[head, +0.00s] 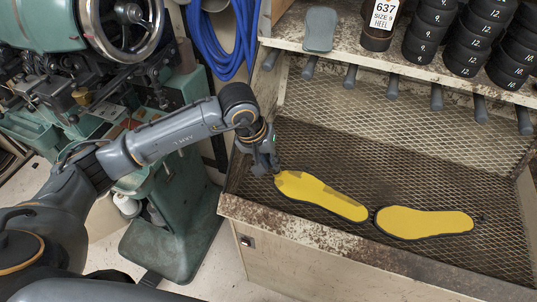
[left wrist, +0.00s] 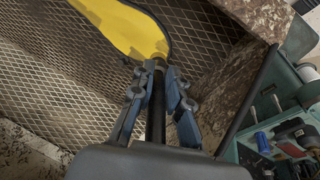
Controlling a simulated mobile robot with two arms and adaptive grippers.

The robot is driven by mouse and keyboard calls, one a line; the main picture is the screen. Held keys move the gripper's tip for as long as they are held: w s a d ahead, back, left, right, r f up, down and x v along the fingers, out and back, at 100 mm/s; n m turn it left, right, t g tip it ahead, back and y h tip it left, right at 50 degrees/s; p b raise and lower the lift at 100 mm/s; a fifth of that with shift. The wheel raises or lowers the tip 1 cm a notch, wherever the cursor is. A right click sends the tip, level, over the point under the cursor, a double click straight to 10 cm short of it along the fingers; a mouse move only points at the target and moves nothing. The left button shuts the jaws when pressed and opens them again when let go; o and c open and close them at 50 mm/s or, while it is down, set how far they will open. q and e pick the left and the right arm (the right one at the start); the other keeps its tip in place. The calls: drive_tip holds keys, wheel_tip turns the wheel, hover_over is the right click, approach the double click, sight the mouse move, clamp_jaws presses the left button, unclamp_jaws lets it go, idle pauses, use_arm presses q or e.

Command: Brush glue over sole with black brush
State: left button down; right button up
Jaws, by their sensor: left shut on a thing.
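Two yellow soles with dark edges lie on the mesh of the bench; the left sole (head: 335,202) slants down to the right, and the right sole (head: 425,222) lies beside it. The left sole has darker yellow patches near its left end and middle. My left gripper (head: 266,163) is at the left end of the left sole. In the left wrist view the gripper (left wrist: 156,92) is shut on the black brush (left wrist: 155,120), whose far end is at the near end of a yellow sole (left wrist: 130,27). I cannot tell whether it touches. My right gripper is not in view.
The bench has a rusty front rim (head: 380,262) and a mesh surface. A shelf above holds stacks of black numbered rolls (head: 430,30) and a grey pad (head: 320,28), with several grey handles along its edge. A green stitching machine (head: 165,225) stands left.

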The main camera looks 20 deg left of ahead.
use_arm(q)
drive_tip(key=d+f+b, duration=0.1)
drive_tip(key=d, duration=0.1)
drive_tip(key=d+f+b, duration=0.1)
drive_tip(key=d+f, duration=0.1)
drive_tip(key=shift+w+d, duration=0.1)
drive_tip(key=shift+d, duration=0.15)
drive_tip(key=d+b, duration=0.3)
drive_tip(key=d, duration=0.4)
drive_tip(key=shift+w+f, duration=0.1)
drive_tip(key=shift+w, duration=0.05)
drive_tip(key=d+b, duration=0.1)
drive_tip(key=d, duration=0.2)
drive_tip(key=d+b, duration=0.2)
drive_tip(key=d, duration=0.1)
drive_tip(key=d+b, duration=0.2)
drive_tip(key=d, duration=0.2)
drive_tip(key=shift+w+f, duration=0.1)
drive_tip(key=shift+w, duration=0.15)
drive_tip(key=shift+d, duration=0.55)
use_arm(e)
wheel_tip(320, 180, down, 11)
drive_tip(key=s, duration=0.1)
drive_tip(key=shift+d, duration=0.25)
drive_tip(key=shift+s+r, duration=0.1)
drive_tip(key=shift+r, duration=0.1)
